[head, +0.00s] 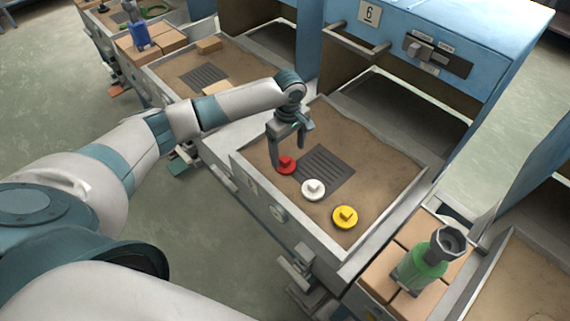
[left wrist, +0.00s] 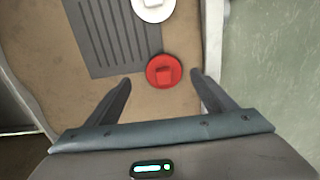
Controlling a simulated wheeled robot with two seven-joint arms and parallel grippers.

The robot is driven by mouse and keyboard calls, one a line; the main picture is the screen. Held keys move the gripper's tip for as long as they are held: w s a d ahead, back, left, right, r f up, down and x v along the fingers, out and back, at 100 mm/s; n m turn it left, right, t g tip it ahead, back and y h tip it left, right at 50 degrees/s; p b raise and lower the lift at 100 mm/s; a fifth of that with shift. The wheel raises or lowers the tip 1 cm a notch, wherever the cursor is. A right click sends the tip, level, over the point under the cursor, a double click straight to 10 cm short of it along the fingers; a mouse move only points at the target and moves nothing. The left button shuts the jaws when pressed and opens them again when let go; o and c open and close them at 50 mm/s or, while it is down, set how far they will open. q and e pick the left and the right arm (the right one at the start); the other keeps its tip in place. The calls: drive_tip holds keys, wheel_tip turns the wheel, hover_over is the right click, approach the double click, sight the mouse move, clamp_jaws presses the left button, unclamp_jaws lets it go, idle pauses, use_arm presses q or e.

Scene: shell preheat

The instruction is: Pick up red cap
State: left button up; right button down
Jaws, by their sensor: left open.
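The red cap (head: 287,166) lies on the sandy bed of the tray, beside the grey slatted grate. It is a round disc with a raised block on top. My left gripper (head: 287,150) hangs over the tray, pointing down just above the red cap. In the left wrist view the red cap (left wrist: 164,71) lies just beyond the fingertips, nearer the right one. The left gripper's fingers (left wrist: 161,78) are spread apart with nothing between them. My right gripper is not seen in either view.
A white cap (head: 313,189) and a yellow cap (head: 345,217) lie in a row with the red one. The tray's metal rim (head: 290,225) stands around them. A blue cabinet marked 6 (head: 369,14) stands behind. A green bottle (head: 424,262) stands on bricks at right.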

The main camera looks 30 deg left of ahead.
sight(285, 159)
use_arm(q)
drive_tip(key=shift+f, duration=0.1)
drive_tip(key=shift+s+a+f+p, duration=0.1)
drive_tip(key=shift+a+f+p, duration=0.05)
drive_tip(key=shift+f+p, duration=0.15)
drive_tip(key=f, duration=0.1)
drive_tip(key=f+p, duration=0.1)
drive_tip(key=f, duration=0.1)
drive_tip(key=shift+s+a, duration=0.1)
drive_tip(key=shift+a, duration=0.2)
drive_tip(key=shift+f, duration=0.7)
drive_tip(key=shift+c, duration=0.7)
drive_tip(key=c, duration=1)
